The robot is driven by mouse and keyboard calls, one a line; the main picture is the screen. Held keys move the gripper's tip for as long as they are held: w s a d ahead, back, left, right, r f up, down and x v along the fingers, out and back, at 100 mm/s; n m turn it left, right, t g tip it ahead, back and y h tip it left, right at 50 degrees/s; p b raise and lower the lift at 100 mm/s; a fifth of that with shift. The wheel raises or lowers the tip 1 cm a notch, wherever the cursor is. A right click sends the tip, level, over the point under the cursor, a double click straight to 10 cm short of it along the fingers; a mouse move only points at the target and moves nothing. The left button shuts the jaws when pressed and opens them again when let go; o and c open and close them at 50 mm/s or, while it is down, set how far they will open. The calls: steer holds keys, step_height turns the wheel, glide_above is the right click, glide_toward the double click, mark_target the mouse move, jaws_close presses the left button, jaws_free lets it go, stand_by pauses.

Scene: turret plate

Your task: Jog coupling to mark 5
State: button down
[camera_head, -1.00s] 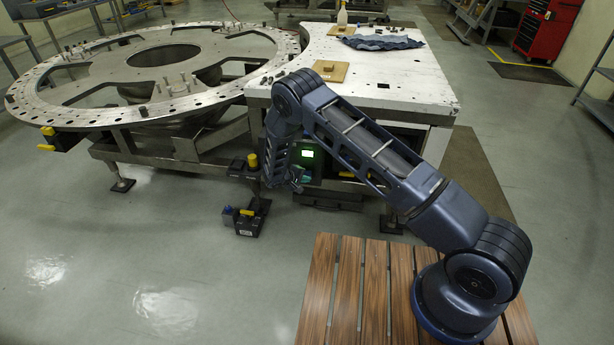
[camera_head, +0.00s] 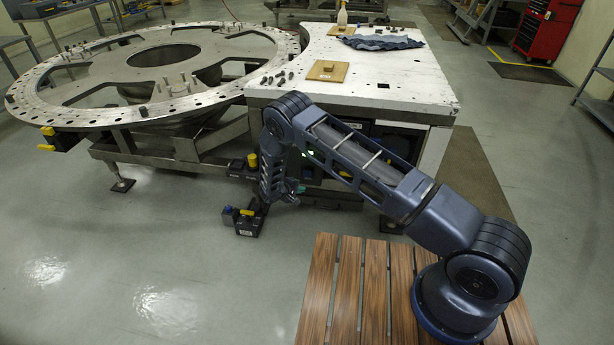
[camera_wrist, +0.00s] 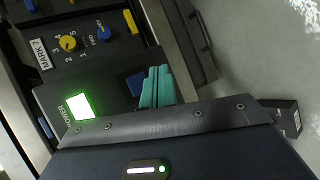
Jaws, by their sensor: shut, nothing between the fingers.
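The turret plate (camera_head: 62,118), a large round metal ring with holes and bolts, stands at the left in the head view. A control panel faces me in the wrist view. It has a yellow knob (camera_wrist: 69,43) with numbers around it, a blue knob (camera_wrist: 104,33) marked FWD, a label (camera_wrist: 42,53) that seems to read MARK 7, a lit green POWER lamp (camera_wrist: 77,106) and a dark blue button (camera_wrist: 135,84). My gripper (camera_wrist: 158,82) has teal fingers, shut and empty, beside the blue button; contact cannot be told. I cannot identify the coupling.
A white worktable (camera_head: 400,90) behind my arm holds a wooden block (camera_head: 327,71), blue cloth (camera_head: 383,42) and a spray bottle (camera_head: 342,18). A dark box with a yellow pedal (camera_head: 248,214) sits on the floor near my gripper. Open floor lies at the left.

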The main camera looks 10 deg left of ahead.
glide_toward(308, 176)
steer(key=shift+w+d+f, duration=0.7)
steer(key=shift+d+f, duration=0.1)
steer(key=shift+f, duration=0.15)
steer(key=shift+w+d+f, duration=0.7)
steer(key=shift+d+f, duration=0.15)
steer(key=shift+f, duration=0.05)
stand_by(0.7)
steer(key=shift+w, duration=0.4)
steer(key=shift+w, duration=0.6)
stand_by(1.1)
steer(key=shift+s, duration=1.05)
steer(key=shift+s, duration=2.5)
